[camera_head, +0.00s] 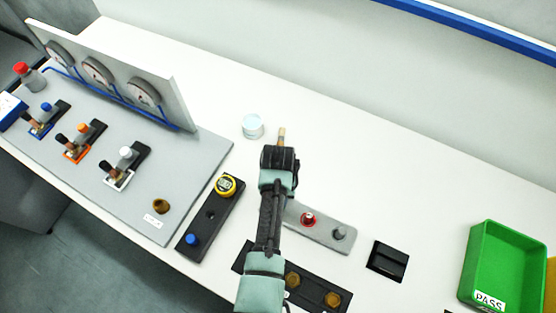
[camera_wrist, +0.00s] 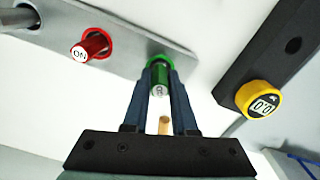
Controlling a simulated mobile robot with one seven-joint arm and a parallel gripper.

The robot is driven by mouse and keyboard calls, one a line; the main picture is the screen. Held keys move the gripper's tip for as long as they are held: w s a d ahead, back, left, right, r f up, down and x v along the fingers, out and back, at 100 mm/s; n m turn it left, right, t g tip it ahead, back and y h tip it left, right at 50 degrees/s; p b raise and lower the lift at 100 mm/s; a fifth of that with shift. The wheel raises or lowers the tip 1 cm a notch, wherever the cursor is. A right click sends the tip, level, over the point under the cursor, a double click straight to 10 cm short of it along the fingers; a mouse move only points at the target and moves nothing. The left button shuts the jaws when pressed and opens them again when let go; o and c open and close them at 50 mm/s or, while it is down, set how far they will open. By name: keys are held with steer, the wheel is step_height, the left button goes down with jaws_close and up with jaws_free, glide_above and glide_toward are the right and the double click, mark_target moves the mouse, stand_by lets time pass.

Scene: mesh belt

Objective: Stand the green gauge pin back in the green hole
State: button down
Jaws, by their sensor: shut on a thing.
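The green gauge pin (camera_wrist: 160,78), with a lettered end, is between the fingers of my gripper (camera_wrist: 159,92) in the wrist view. My gripper is shut on it. The green-ringed hole (camera_wrist: 149,63) is at the end of a grey plate (camera_head: 322,232), directly behind the pin in the wrist view. The pin overlaps the ring; I cannot tell whether it is in the hole or above it. In the head view my gripper (camera_head: 280,160) and arm hide the pin and the green hole.
A red pin (camera_head: 308,219) and a grey post (camera_head: 340,232) are on the same plate. A dark block with a yellow dial (camera_head: 226,186) lies left. A clear round container (camera_head: 252,126) and a wooden peg (camera_head: 282,136) are beyond my gripper. A green PASS tray (camera_head: 490,232) stands right.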

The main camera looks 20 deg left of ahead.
steer(key=shift+f+b, duration=0.4)
steer(key=shift+f, duration=0.2)
steer(key=c, duration=0.6)
jaws_free()
steer(key=shift+c, duration=0.2)
step_height(320, 180, up, 13)
steer(key=b, duration=0.2)
